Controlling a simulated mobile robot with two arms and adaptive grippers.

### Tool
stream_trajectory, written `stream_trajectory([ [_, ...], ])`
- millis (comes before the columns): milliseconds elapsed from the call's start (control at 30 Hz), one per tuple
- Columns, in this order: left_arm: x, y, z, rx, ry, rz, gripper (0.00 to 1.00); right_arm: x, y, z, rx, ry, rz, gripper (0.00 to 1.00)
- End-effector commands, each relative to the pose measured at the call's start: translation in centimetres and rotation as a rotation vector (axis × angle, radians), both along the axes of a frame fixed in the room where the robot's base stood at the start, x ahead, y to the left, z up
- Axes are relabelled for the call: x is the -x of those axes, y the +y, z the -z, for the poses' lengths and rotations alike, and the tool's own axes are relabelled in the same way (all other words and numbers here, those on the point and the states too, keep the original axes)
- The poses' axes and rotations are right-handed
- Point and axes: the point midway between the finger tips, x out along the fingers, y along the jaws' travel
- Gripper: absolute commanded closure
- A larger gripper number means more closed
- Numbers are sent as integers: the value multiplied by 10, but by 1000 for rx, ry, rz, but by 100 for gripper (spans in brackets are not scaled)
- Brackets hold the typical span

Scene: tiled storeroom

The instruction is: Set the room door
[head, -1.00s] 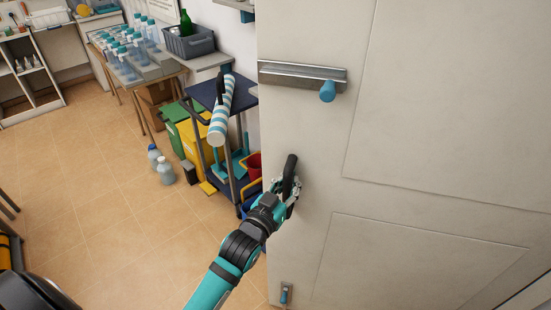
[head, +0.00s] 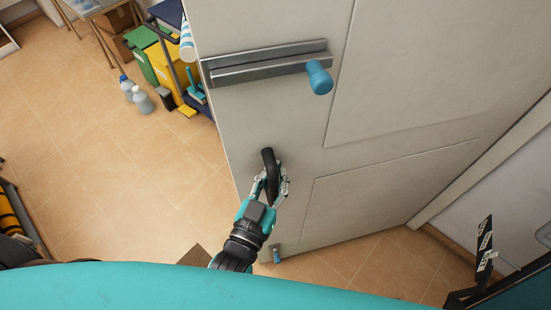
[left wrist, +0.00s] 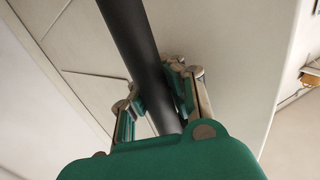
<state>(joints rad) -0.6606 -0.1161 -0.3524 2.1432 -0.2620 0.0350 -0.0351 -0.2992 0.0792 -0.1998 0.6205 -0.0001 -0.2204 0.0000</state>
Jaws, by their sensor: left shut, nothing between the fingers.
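The pale room door (head: 400,70) stands open and fills the middle and right of the head view. It has a metal bolt plate with a blue knob (head: 319,77), and a black bar handle (head: 268,160) below that. In the left wrist view the dark handle (left wrist: 140,45) runs between the finger outlines of the gripper (left wrist: 158,90); firm contact cannot be told. My right gripper is not in view.
Green and yellow bins (head: 172,68), two bottles (head: 142,98) and a cleaning trolley stand left of the door. Tiled floor (head: 110,170) is clear at left. A small blue-tipped floor bolt (head: 277,254) sits at the door's lower edge. A wall (head: 500,170) is at right.

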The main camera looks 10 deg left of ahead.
Motion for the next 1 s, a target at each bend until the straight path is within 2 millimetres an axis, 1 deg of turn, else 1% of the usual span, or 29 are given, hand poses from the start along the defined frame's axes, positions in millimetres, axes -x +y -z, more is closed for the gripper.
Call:
stream_trajectory([
  [33,1,7,0,-11,-3,-12,100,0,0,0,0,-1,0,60],
  [400,2,6,0,-10,-1,-11,100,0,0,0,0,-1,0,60],
  [467,2,6,0,-10,-1,-11,93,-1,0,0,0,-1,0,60],
  [700,2,6,1,-10,0,-11,62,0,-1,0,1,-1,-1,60],
  [767,2,5,1,-9,0,-10,54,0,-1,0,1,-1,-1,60],
  [1000,2,4,1,-7,0,-8,54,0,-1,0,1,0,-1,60],
])
